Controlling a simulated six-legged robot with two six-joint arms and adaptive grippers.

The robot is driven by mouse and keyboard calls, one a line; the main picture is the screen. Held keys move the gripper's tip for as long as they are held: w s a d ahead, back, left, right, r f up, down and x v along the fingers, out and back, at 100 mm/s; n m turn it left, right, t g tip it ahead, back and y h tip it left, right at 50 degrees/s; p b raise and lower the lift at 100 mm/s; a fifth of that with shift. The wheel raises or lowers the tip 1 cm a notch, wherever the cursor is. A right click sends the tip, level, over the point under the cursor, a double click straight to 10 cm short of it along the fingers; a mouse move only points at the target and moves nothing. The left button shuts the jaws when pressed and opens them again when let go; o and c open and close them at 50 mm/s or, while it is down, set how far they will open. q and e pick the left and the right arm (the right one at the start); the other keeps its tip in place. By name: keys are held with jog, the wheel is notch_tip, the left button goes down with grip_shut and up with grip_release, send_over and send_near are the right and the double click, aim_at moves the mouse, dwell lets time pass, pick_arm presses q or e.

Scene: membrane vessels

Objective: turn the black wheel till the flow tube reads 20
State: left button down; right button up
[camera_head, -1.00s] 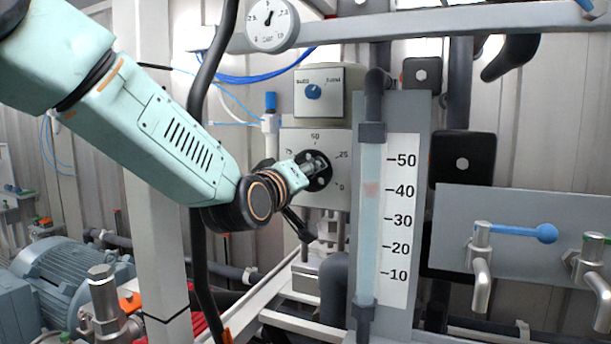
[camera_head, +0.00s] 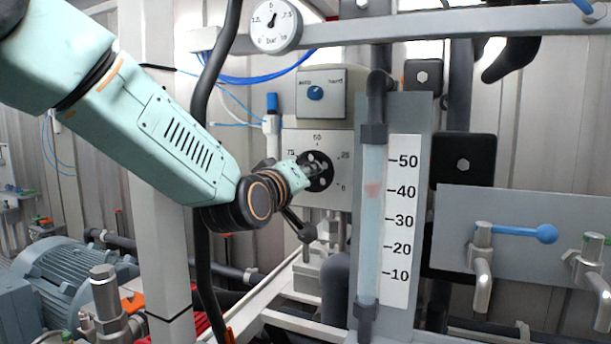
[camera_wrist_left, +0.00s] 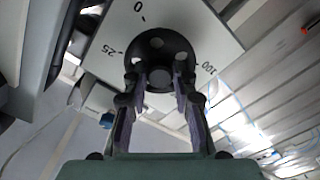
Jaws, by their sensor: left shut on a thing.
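The black wheel (camera_head: 319,180) sits on a white dial plate (camera_head: 318,142) marked with numbers including 25, 50 and 75. My left gripper (camera_head: 308,170) is at the wheel, shut on it. In the left wrist view the two fingers (camera_wrist_left: 160,92) reach to the wheel (camera_wrist_left: 160,48), which has round holes and a central hub. The flow tube (camera_head: 371,225) stands upright right of the wheel, beside a white scale (camera_head: 401,220) marked 10 to 50. A reddish float (camera_head: 373,190) in the tube is level with about 40. My right gripper is not in view.
A panel with a blue auto/hand knob (camera_head: 315,93) is above the wheel. A round gauge (camera_head: 276,26) hangs at the top. A black hose (camera_head: 201,180) runs down behind my left arm. A blue-handled valve (camera_head: 515,232) is at right.

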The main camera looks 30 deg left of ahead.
pick_arm(q)
jog(key=m+b, duration=0.1)
jog(key=m, duration=1.1)
jog(key=m+b, duration=0.1)
jog(key=m, duration=1.1)
jog(key=shift+a+r+m, duration=0.15)
jog(key=shift+r+m, duration=0.05)
jog(key=shift+m, duration=0.2)
dwell(0.4)
jog(key=c, duration=1.4)
grip_release()
jog(key=o, duration=0.3)
jog(key=shift+w+f, duration=0.15)
jog(key=shift+w, duration=0.05)
jog(key=shift+s, duration=0.15)
